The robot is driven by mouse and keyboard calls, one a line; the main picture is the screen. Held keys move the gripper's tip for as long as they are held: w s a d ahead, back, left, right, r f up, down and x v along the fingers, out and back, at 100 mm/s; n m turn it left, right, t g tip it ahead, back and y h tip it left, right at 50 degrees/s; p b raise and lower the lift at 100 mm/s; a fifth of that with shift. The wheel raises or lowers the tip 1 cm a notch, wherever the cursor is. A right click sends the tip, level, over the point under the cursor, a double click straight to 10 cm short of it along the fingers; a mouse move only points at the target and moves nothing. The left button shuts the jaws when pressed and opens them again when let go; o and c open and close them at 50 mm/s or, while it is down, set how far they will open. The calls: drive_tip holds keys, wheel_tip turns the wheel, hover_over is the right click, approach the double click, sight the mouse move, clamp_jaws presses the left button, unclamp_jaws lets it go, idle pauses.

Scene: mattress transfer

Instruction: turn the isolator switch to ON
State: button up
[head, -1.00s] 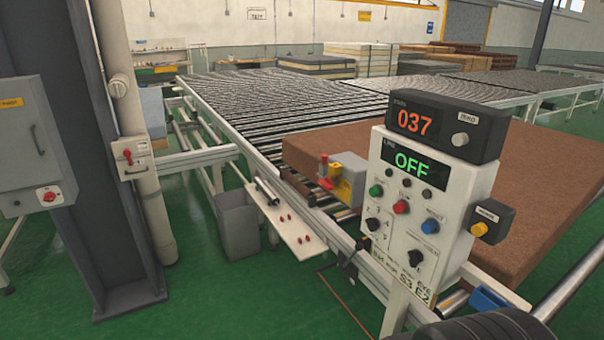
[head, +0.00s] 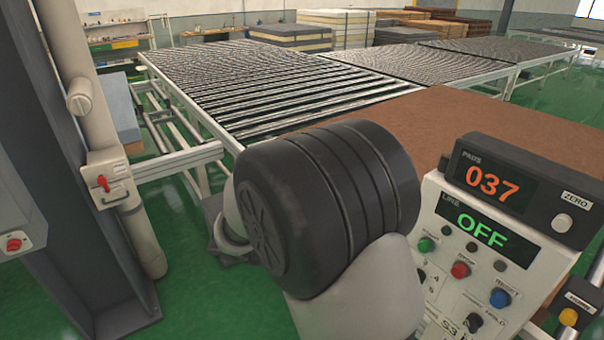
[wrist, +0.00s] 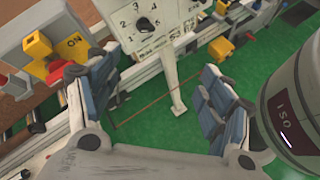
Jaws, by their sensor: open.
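A yellow switch unit (wrist: 70,45) marked ON, with a red part (wrist: 60,72), shows at the upper left of the wrist view, fixed at the conveyor edge. I take this to be the isolator switch. Its full setting cannot be read. In the head view it is hidden behind my dark arm joint. My gripper (wrist: 155,75) is open and empty in the wrist view. Its left finger is close to the red part in the picture; contact cannot be told. The head view does not show the gripper.
The control panel (head: 455,258) reads OFF, with 037 above it. Its lower part and post (wrist: 175,90) lie beyond my fingers. A small box with a red handle (head: 103,182) hangs on the left post. A brown mattress (head: 440,115) lies on the conveyor behind the panel.

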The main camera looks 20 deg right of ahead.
drive_tip(key=w+a+f+n+t+h+p, duration=0.3)
drive_tip(key=w+n+t, duration=0.1)
drive_tip(key=w+n, duration=0.15)
drive_tip(key=w+a+f+n+t+h+p, duration=0.3)
drive_tip(key=w+a+f+n, duration=0.1)
drive_tip(key=w+n, duration=0.15)
drive_tip(key=x, duration=1.7)
drive_tip(key=shift+w+m, duration=0.25)
drive_tip(key=shift+m, duration=0.15)
drive_tip(key=shift+c, duration=0.3)
drive_tip(key=c, duration=1)
